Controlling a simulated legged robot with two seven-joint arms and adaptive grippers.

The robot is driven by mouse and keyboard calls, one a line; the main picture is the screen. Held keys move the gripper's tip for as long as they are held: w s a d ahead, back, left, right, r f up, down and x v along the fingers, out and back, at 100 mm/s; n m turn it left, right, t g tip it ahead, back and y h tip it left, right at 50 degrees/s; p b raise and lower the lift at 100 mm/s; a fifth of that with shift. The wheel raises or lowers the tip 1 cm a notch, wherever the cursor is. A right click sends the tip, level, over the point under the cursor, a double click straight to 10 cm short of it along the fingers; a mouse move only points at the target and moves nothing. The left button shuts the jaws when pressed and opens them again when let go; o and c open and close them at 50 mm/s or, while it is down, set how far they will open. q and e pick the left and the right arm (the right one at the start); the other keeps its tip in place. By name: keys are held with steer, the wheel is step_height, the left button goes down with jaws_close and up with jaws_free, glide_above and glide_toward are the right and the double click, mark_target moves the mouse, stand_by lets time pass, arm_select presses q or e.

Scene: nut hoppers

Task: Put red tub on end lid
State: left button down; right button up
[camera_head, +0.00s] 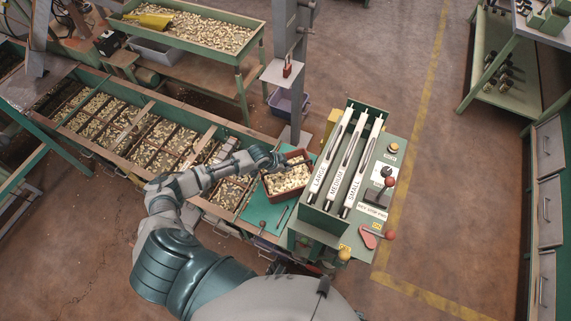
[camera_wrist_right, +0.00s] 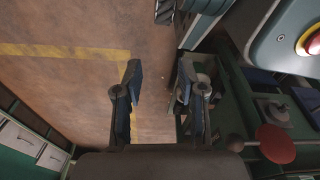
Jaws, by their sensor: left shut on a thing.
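The red tub (camera_head: 288,194), filled with pale nuts, is at the right end of the long hopper bench, over the green end lid (camera_head: 259,213). It looks roughly level. I cannot tell whether its base touches the lid. My left gripper (camera_head: 277,161) is shut on the tub's left far rim, and its arm reaches in from the lower left. The lid shows bare in front of and to the left of the tub. My right gripper (camera_wrist_right: 160,82) is open and empty in the right wrist view, with floor between its fingers.
The size-sorter panel (camera_head: 345,165), marked LARGE, MEDIUM and SMALL, stands close right of the tub, with levers and knobs. A grey post (camera_head: 296,75) rises behind. Open hopper compartments (camera_head: 150,130) with nuts lie left. In the right wrist view, a red button (camera_wrist_right: 313,42) is close right.

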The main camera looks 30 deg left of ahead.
arm_select(q)
steer(key=shift+w+f, duration=0.1)
steer(key=shift+f, duration=0.25)
steer(key=f, duration=0.3)
steer(key=shift+d+b, duration=0.2)
steer(key=shift+b, duration=0.15)
steer(key=c, duration=1.5)
jaws_free()
steer(key=shift+f, duration=0.15)
steer(key=shift+o, duration=1.4)
arm_select(e)
steer(key=shift+w+r, duration=0.35)
steer(key=shift+r, duration=0.25)
